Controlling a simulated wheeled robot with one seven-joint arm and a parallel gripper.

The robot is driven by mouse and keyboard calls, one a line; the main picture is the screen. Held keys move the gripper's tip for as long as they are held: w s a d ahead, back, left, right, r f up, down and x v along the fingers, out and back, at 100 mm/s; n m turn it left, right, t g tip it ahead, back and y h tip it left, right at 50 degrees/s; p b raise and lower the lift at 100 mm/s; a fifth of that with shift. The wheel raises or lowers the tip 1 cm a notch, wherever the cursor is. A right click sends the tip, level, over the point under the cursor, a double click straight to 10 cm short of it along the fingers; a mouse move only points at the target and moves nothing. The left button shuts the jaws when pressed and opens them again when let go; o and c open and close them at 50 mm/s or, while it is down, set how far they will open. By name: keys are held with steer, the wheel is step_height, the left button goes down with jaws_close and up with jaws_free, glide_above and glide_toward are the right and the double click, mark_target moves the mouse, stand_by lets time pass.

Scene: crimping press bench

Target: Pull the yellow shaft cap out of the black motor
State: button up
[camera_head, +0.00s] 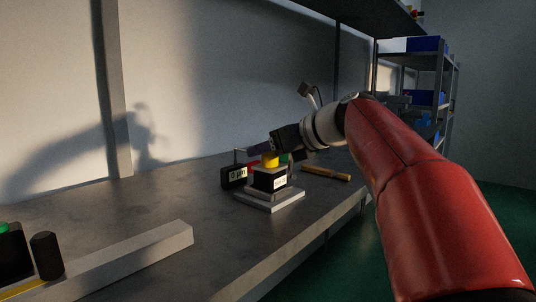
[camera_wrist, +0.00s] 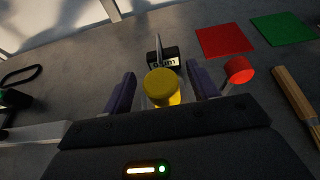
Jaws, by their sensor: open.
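The black motor (camera_head: 268,181) stands upright on a light grey stepped base on the bench. The yellow shaft cap (camera_head: 270,160) sits on top of it. My gripper (camera_head: 258,150) reaches in from the right, close to the cap. In the wrist view my gripper (camera_wrist: 160,74) is open, with one dark finger on each side of the yellow cap (camera_wrist: 160,86) and visible gaps between them. I cannot tell whether the fingertips are at the cap's height. The motor is mostly hidden in the wrist view.
A small black display (camera_head: 234,176) stands just left of the motor. A wooden bar (camera_head: 326,173) lies to the right. The wrist view shows a red knob (camera_wrist: 239,70), a red square (camera_wrist: 224,40) and a green square (camera_wrist: 283,28). A pale block (camera_head: 150,255) lies front left.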

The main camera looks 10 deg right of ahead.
steer(key=shift+x, duration=1)
steer(key=c, duration=1)
steer(key=shift+c, duration=0.2)
step_height(320, 180, up, 8)
steer(key=shift+r+p, duration=0.15)
steer(key=shift+p, duration=0.9)
steer(key=shift+r, duration=2.3)
